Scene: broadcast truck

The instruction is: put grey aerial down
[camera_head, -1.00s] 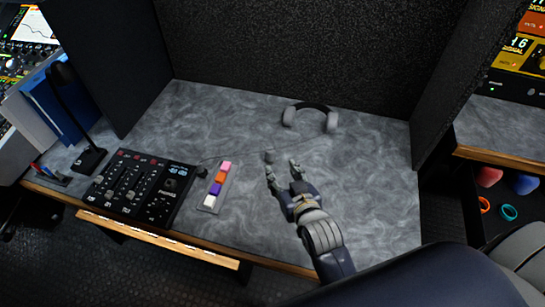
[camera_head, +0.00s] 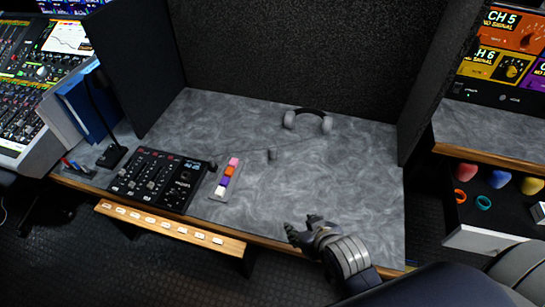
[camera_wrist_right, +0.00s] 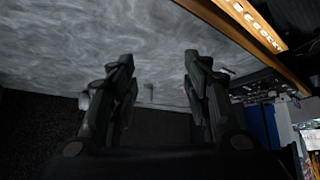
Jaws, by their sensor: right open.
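A small grey upright piece (camera_head: 272,154), which looks like the grey aerial, stands on the grey marbled desk (camera_head: 330,185), in front of the headphones. Any thin rod on it is too fine to make out. My right gripper (camera_head: 298,224) is open and empty near the desk's front edge, nearer to me than the grey piece and apart from it. In the right wrist view my two fingers (camera_wrist_right: 153,65) are spread, with a small grey shape (camera_wrist_right: 148,92) visible beyond them. My left gripper is not in view.
A black mixer (camera_head: 155,180) and a strip of coloured blocks (camera_head: 225,178) lie on the left of the desk. Grey headphones (camera_head: 307,121) lie at the back by the dark partition (camera_head: 300,50). The desk's right part is clear.

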